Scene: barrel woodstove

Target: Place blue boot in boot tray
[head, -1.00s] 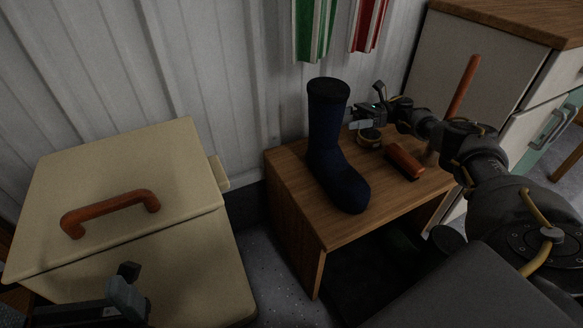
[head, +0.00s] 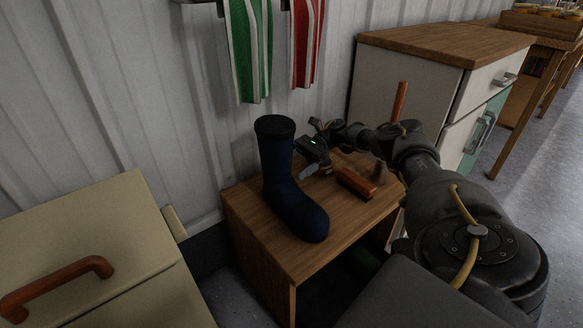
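The blue boot (head: 285,185) is dark navy and stands upright on the small wooden bench (head: 255,222), its toe pointing toward the front right. My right gripper (head: 309,151) is just right of the boot's shaft, with its fingers spread apart and nothing visible between them. Whether a finger touches the boot cannot be told. My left gripper is out of view. No boot tray can be made out; the space under the bench is dark.
A brush with an orange-brown body (head: 356,183) lies on the bench right of the boot. A cream chest (head: 100,235) with a brown handle stands at left. A white cabinet (head: 405,85) stands behind right. Green (head: 251,50) and red (head: 307,45) striped towels hang above.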

